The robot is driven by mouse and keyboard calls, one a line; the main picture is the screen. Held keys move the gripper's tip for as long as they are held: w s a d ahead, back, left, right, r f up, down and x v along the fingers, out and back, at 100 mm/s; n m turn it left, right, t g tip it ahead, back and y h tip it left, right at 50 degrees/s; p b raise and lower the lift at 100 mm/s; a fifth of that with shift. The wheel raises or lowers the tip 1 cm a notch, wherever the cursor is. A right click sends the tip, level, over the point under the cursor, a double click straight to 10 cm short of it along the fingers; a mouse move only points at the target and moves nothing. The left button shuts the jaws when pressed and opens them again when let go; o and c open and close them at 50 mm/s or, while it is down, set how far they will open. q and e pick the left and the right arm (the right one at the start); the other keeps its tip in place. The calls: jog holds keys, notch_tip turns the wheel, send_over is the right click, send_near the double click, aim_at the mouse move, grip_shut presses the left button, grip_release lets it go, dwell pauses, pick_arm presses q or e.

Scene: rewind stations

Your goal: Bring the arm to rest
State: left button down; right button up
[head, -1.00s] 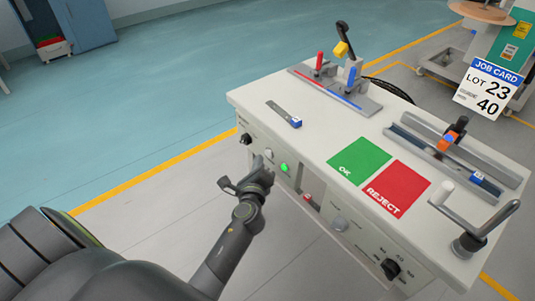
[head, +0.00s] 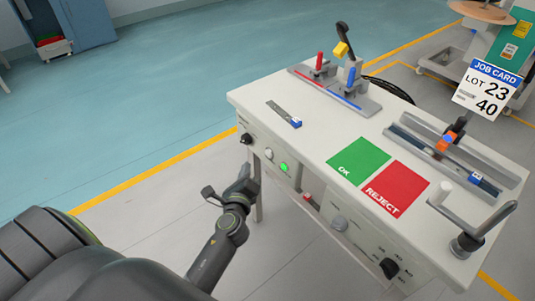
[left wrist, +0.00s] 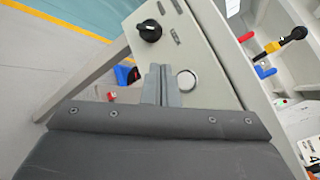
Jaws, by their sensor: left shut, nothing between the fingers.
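My left gripper (head: 243,178) is shut and empty, in front of the bench's front panel and below its top edge, apart from it. In the left wrist view its closed fingers (left wrist: 161,85) point towards the panel, between a black knob (left wrist: 149,30) and a round pale button (left wrist: 186,80). My right gripper shows in neither view.
The white bench (head: 250,98) carries a clamp fixture (head: 335,85), a green OK pad (head: 359,161), a red REJECT pad (head: 396,189), a rail (head: 450,150) and a crank (head: 470,225). A green lamp (head: 284,167) glows on its front. The floor to the left is clear.

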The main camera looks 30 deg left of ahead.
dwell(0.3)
pick_arm(q)
jog(key=s+f+n+g+h+p, duration=0.1)
jog(key=s+f+n+g+p, duration=0.15)
jog(key=s+f, duration=0.4)
jog(key=s+f+n+g+h+p, duration=0.2)
jog(key=s+f+n+g, duration=0.15)
jog(key=f, duration=0.65)
jog(key=s+f+n+g+h+p, duration=0.1)
jog(key=s+f+n+g+p, duration=0.1)
jog(key=s+f+n, duration=0.35)
jog(key=s+d+f+n+g+h+p, duration=0.1)
jog(key=s+f+n, duration=0.4)
jog(key=s, duration=0.8)
jog(key=s+d+f+n+g+p, duration=0.1)
jog(key=s+f+n+g+p, duration=0.2)
jog(key=s, duration=1.1)
notch_tip(320, 180, down, 3)
jog(key=n+g, duration=0.2)
jog(key=shift+g+h, duration=0.3)
jog(key=shift+h, duration=0.1)
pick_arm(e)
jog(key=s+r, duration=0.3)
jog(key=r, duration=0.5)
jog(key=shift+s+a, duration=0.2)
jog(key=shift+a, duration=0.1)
pick_arm(q)
jog(key=shift+s+n, duration=0.1)
jog(key=shift+n, duration=0.15)
